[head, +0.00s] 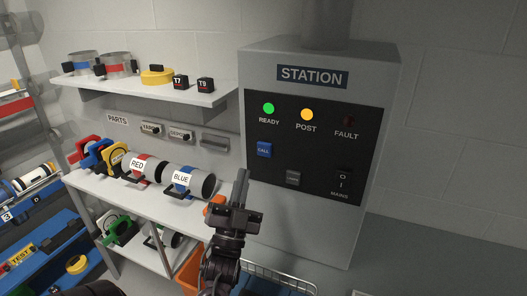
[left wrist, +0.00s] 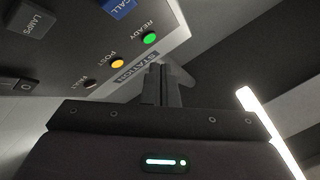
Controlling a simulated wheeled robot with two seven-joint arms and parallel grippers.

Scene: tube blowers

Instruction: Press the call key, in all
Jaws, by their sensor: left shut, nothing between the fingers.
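The call key (head: 264,149) is a blue square button marked CALL on the dark panel of the grey station box (head: 372,75), below the green READY lamp (head: 268,108). It also shows, partly cut off, at the top edge of the left wrist view (left wrist: 121,7). My left gripper (head: 242,174) is shut and empty, fingers pointing up. In the head view its tips appear just left of and below the call key; whether they touch the box I cannot tell. In the left wrist view the shut fingers (left wrist: 161,85) overlap the box's STATION end. My right gripper is not in view.
A grey LAMPS key (head: 293,178), an amber POST lamp (head: 307,114), a dark FAULT lamp (head: 349,120) and a MAINS switch (head: 343,181) share the panel. Shelves with tube blowers (head: 188,181) stand left. An orange bin (head: 190,272) is below. The wall right of the box is clear.

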